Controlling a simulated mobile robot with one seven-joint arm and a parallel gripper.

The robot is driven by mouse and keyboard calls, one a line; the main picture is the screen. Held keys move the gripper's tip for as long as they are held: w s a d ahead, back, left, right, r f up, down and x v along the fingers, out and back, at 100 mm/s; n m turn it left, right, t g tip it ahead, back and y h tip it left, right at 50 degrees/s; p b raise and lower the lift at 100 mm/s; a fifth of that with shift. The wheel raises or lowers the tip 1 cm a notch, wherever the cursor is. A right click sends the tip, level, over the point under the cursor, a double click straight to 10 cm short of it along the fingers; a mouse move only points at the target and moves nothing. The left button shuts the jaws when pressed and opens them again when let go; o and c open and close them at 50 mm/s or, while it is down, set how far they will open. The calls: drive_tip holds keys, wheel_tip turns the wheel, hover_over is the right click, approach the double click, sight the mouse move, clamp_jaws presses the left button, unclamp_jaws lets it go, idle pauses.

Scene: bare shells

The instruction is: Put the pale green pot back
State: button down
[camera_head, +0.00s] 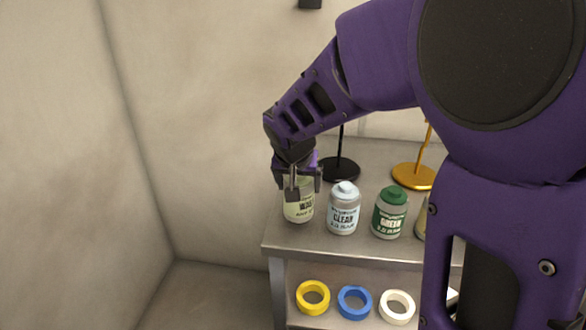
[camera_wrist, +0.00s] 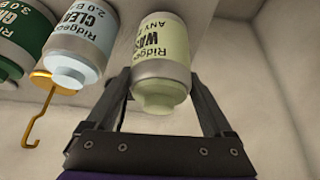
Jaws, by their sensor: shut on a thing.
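The pale green pot (camera_head: 299,208) is upright at the left end of the steel shelf top (camera_head: 340,253), in a row with the other pots. Its label reads partly "WAS". My gripper (camera_head: 303,182) is above it, with its fingers down around its upper part and shut on it. In the wrist view the pale green pot (camera_wrist: 162,55) shows between the two fingers of my gripper (camera_wrist: 160,100). I cannot tell whether its base touches the shelf top.
A light blue "CLEAR" pot (camera_head: 344,210) stands just right of it, then a dark green "GREEN" pot (camera_head: 390,213). Another pot is partly hidden by my arm. Black (camera_head: 340,170) and gold (camera_head: 414,177) stands are behind. Yellow (camera_head: 313,298), blue (camera_head: 355,302) and white (camera_head: 398,306) rings lie on the lower shelf.

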drive_tip(key=shift+f, duration=1)
drive_tip(key=shift+f, duration=0.15)
unclamp_jaws()
